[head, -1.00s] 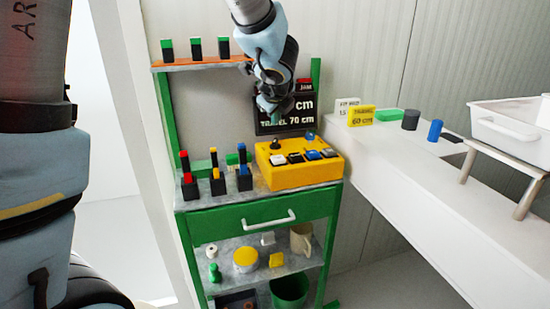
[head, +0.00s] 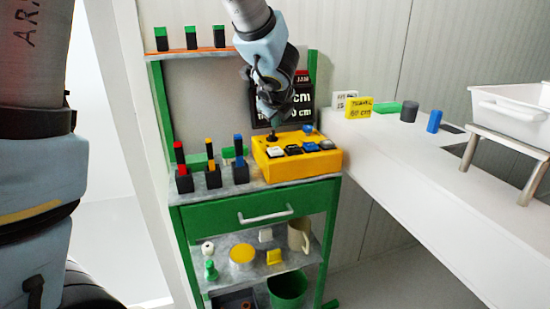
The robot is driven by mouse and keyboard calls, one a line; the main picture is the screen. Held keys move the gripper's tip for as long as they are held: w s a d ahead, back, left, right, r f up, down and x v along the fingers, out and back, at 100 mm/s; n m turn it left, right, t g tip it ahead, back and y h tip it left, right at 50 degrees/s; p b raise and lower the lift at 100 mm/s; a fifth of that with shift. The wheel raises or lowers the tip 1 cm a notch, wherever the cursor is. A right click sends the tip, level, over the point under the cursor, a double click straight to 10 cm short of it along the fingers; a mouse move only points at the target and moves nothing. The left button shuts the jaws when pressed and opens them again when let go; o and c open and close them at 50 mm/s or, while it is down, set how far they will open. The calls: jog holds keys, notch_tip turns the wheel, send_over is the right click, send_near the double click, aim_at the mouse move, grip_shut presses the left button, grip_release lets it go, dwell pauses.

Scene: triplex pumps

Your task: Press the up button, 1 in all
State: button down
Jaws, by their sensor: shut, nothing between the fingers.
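The yellow control box (head: 262,174) sits on the green workbench's top. It carries a row of buttons: a white button (head: 274,152), a dark button (head: 293,150), a blue button (head: 310,147) and another dark button (head: 327,145). A black joystick (head: 272,137) and a blue knob (head: 308,129) stand behind the row. No marking that names the up button is readable. My gripper (head: 273,122) is shut and empty, pointing down above the back of the box, close to the joystick. Whether it touches anything is unclear.
A dark display (head: 302,118) reading in cm stands behind my gripper, partly hidden. Several coloured plungers in black blocks (head: 213,179) stand left of the box. A shelf (head: 170,55) is above left. A white counter (head: 400,150) with small signs lies right.

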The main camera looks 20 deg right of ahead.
aim_at(276, 152)
jog(key=shift+f+b, duration=1.85)
jog(key=shift+f, duration=0.5)
jog(key=shift+f+b, duration=0.45)
jog(key=shift+b, duration=0.05)
jog(key=shift+f+b, duration=0.5)
jog(key=shift+b, duration=0.1)
dwell(0.7)
jog(key=shift+r, duration=0.1)
jog(key=shift+r+p, duration=0.85)
jog(key=shift+r, duration=0.1)
notch_tip(276, 152, up, 5)
jog(key=p, duration=0.4)
jog(key=shift+p, duration=0.3)
